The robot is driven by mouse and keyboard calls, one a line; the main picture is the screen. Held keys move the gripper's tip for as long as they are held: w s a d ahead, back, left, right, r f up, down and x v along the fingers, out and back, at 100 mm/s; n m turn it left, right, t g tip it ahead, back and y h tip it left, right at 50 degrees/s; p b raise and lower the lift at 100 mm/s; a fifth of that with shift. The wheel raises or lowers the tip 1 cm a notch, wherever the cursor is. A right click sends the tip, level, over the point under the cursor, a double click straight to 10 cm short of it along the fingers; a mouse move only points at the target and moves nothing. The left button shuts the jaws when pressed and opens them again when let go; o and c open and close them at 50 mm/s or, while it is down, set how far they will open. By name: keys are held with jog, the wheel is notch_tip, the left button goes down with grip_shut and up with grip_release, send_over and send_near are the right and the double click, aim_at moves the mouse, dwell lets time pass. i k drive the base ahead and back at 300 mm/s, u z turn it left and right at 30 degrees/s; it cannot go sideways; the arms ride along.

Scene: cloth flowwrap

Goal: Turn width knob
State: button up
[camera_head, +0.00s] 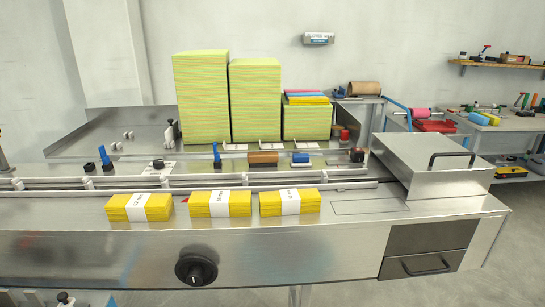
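A large round black knob (196,268) sits on the steel front face of the wrapping machine (300,258), left of the middle. It has a dark hub with a small pale mark, too small to read. It is the largest knob in view, but I cannot read a label naming it as the width knob. Smaller black knobs and blue-handled clamps (217,155) stand along the guide rails behind. My gripper is not in view, and nothing visible touches the black knob.
Three banded yellow cloth stacks (220,204) lie on the front deck. Tall green-yellow stacks (202,97) stand behind the rails. A steel cover with a black handle (452,156) and a drawer (420,265) are at right. The area before the knob looks clear.

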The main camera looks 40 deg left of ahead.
aim_at(158, 164)
jog(key=k, duration=1.25)
jog(key=u, duration=1.45)
jog(key=i, duration=1.65)
jog(key=u, duration=0.05)
